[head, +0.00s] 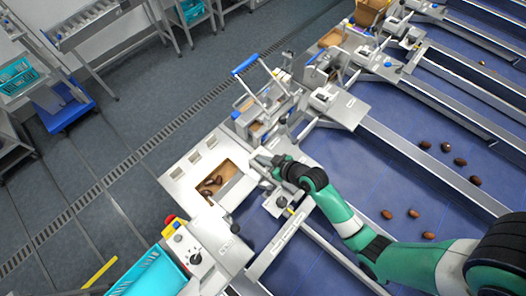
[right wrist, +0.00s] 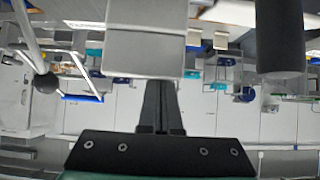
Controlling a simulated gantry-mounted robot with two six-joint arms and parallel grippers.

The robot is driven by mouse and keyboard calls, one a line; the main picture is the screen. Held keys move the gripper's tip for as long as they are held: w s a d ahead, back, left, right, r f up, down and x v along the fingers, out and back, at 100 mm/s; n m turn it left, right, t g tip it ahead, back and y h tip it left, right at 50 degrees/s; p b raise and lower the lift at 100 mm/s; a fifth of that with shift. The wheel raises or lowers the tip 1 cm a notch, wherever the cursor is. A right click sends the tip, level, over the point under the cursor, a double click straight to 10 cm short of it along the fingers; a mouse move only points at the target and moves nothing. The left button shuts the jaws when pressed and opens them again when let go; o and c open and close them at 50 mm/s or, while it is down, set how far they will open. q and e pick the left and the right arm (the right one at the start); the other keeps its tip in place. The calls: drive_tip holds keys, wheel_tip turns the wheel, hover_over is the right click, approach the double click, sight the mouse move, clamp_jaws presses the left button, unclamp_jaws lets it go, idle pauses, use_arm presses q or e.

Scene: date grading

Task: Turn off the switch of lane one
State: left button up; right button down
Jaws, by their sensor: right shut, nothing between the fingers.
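My right gripper (head: 262,160) is shut and empty, reached in from the right beside the opening with dates. In the right wrist view its dark fingers (right wrist: 160,105) are together just below a pale grey block (right wrist: 146,52); I cannot tell whether they touch it. A small grey box with a dark knob (head: 282,202) sits just below the gripper in the head view, at the end of a rail. Similar boxes with knobs (head: 321,98) stand at other lanes. No lane number is readable, and the switch position is too small to tell. My left gripper is not in view.
Dates lie in a framed opening (head: 229,168) and on the blue belts (head: 385,185). A blue-handled frame (head: 262,78) stands above the gripper. A panel with a red button (head: 171,219) and a turquoise crate (head: 150,275) are at lower left. Metal rails (head: 420,158) separate the lanes.

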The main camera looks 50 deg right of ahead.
drive_tip(key=shift+w+f+b, duration=0.15)
drive_tip(key=shift+f+b, duration=0.15)
drive_tip(key=shift+f, duration=0.05)
drive_tip(key=shift+w+d, duration=0.1)
drive_tip(key=shift+w+r, duration=0.25)
drive_tip(key=shift+w, duration=0.5)
drive_tip(key=shift+r, duration=0.1)
